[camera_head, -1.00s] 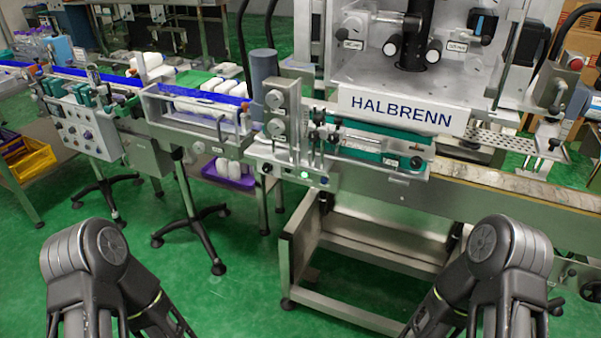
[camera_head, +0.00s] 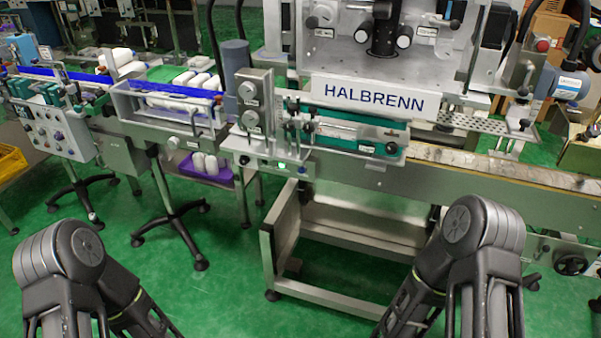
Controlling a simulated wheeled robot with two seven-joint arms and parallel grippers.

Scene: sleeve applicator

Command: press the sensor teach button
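The labelled machine with the HALBRENN sign (camera_head: 373,98) stands ahead of me. On its near side, below two round dials, is a small metal control strip (camera_head: 262,163). It carries a lit green light (camera_head: 281,165), a dark blue knob or button (camera_head: 302,170) and other small dark parts. The details are too small to tell which one is the sensor teach button. Only my arm links show, at the lower left and lower right. Both grippers are out of the picture, and no part of my arms touches the machine.
A conveyor with white bottles (camera_head: 190,92) runs to the left, with a button panel (camera_head: 62,132) farther left. A purple bin (camera_head: 208,176) sits under it. The machine's metal stand (camera_head: 268,262) reaches toward me. The green floor between is open.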

